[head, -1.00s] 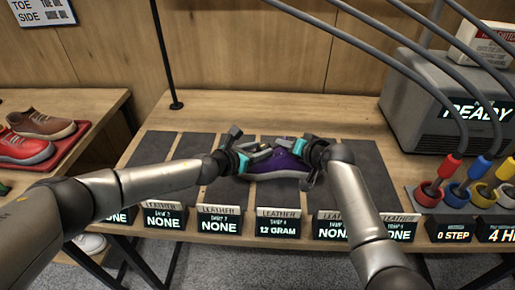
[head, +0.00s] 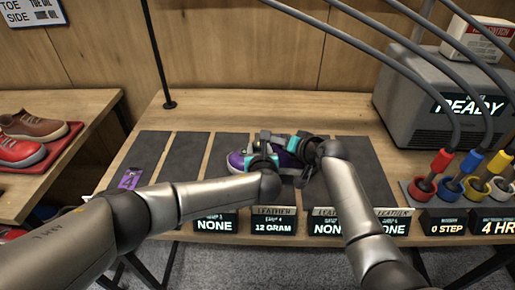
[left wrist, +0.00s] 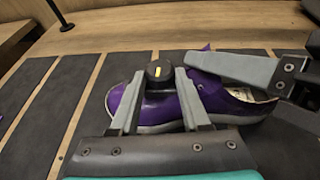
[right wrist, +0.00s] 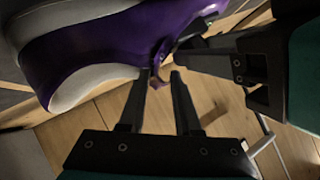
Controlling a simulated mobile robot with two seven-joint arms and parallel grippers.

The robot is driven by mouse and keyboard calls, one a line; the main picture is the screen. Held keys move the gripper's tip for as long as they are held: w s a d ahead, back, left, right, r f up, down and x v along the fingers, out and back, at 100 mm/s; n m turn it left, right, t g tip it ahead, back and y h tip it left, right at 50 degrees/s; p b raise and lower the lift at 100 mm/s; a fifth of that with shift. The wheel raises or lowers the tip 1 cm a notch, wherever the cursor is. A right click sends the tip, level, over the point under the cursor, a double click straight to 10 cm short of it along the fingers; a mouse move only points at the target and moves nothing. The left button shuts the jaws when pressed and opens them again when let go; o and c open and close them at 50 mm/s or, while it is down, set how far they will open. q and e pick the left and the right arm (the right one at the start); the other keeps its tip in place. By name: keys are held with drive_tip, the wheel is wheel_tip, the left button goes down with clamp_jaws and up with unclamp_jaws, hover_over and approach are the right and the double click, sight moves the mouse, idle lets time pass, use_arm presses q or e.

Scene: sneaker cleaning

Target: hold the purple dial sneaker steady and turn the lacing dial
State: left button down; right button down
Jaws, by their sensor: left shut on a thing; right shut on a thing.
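The purple sneaker (head: 240,161) with a pale sole lies on a dark mat strip in the middle of the bench, toe to the left. It also shows in the left wrist view (left wrist: 150,108) and the right wrist view (right wrist: 100,50). The black lacing dial (left wrist: 159,72) with a yellow mark sits between my left fingertips. My left gripper (head: 264,148) is shut on the dial, above the sneaker. My right gripper (head: 299,147) is at the right end of the sneaker, shut on a thin purple tab (right wrist: 157,78). My arms hide parts of the sneaker in the head view.
Black display signs (head: 272,226) line the bench front. A grey machine (head: 430,108) with hoses and coloured plugs (head: 441,160) stands at the right. A purple tag (head: 131,179) lies on the leftmost strip. Red and brown shoes (head: 22,150) stand on the left table. The back of the bench is clear.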

use_arm(q)
drive_tip(key=shift+a+n+y, duration=0.1)
drive_tip(key=shift+n+y, duration=0.4)
drive_tip(key=shift+y, duration=0.2)
use_arm(e)
drive_tip(key=shift+s+a+f, duration=0.1)
drive_tip(key=shift+f, duration=0.05)
use_arm(q)
drive_tip(key=shift+c, duration=1.8)
unclamp_jaws()
drive_tip(key=shift+d, duration=0.25)
drive_tip(key=shift+v, duration=0.8)
drive_tip(key=a+v, duration=0.1)
drive_tip(key=v, duration=0.5)
drive_tip(key=shift+s+d, duration=0.2)
drive_tip(key=shift+d, duration=0.05)
drive_tip(key=shift+r, duration=0.1)
